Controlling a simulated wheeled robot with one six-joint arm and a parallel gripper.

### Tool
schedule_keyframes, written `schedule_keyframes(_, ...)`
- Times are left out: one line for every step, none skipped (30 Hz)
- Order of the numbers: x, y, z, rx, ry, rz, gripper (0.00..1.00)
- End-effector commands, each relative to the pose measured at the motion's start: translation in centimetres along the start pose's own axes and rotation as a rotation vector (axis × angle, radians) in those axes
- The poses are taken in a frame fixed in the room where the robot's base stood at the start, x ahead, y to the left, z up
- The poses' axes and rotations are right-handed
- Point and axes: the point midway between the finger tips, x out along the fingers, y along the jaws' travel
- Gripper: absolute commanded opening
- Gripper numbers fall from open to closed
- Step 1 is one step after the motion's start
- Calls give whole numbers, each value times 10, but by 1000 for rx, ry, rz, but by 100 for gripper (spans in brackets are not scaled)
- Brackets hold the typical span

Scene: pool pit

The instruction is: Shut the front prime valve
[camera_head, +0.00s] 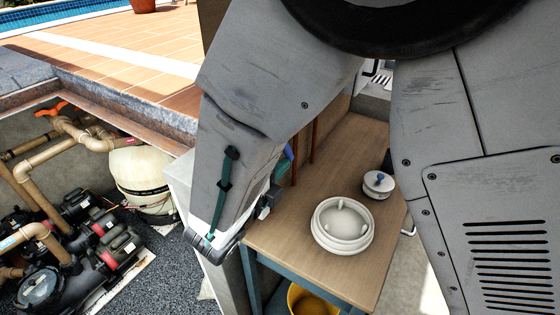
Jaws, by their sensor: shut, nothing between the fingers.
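A valve with an orange-red handle (52,109) sits on the tan pipes at the far left of the pit. It is the only valve handle I can make out; whether it is the front prime valve I cannot tell. The handle lies slanted, near the pit's rim. My gripper (266,204) shows only in small part, past the lower end of my arm, by the left edge of the wooden table. It is shut and empty, well to the right of the valve and apart from it. My arm hides most of it.
Pumps with dark housings (115,240) and a cream round tank (142,180) fill the pit. The pit has a stone rim (120,98). A yellow bucket (308,301) stands below.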

Motion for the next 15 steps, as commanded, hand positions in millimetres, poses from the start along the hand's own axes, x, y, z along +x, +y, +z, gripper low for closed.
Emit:
schedule_keyframes(0,0,0,0,0,0,0)
schedule_keyframes(-1,0,0,0,0,0,0)
schedule_keyframes(-3,0,0,0,0,0,0)
schedule_keyframes(-6,0,0,0,-1,0,0)
schedule_keyframes(-10,0,0,0,-2,0,0)
schedule_keyframes(-16,0,1,0,-4,0,0)
schedule_keyframes(-20,0,1,0,-3,0,0)
schedule_keyframes(-26,0,1,0,-4,1,0)
schedule_keyframes(-33,0,1,0,-5,1,0)
schedule_keyframes(-39,0,1,0,-5,1,0)
schedule_keyframes(-44,0,1,0,-5,0,0)
schedule_keyframes(-51,0,0,0,-4,0,0)
schedule_keyframes(-56,0,0,-1,-5,0,0)
schedule_keyframes(-60,0,0,0,-4,0,0)
schedule_keyframes(-65,0,0,0,-4,0,0)
